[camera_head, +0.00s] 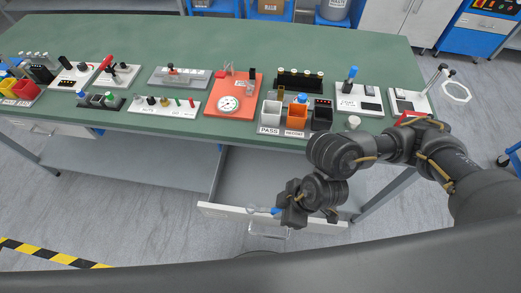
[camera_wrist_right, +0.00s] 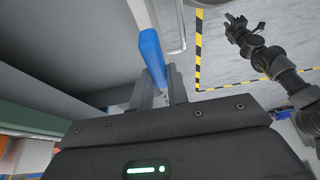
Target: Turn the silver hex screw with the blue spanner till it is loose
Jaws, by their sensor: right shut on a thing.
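My right gripper (camera_head: 283,213) is low in the head view, over the open drawer (camera_head: 207,209) at the bench front. It is shut on the blue spanner (camera_head: 275,211), whose blue handle stands out of the jaws to the left, with a pale end beyond it. In the right wrist view the blue handle (camera_wrist_right: 152,55) rises from between the two fingers (camera_wrist_right: 160,90). My left gripper (camera_wrist_right: 237,22) shows small at the top right of that view, away from the spanner; its jaws are too small to read. I cannot make out the silver hex screw for certain.
The green bench (camera_head: 140,40) bears several small stations: an orange plate with a round gauge (camera_head: 228,103), sorting bins (camera_head: 297,115), a grey plate (camera_head: 195,78) and white boards (camera_head: 160,110). My right arm passes over the bench's right front. The bench's back half is clear.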

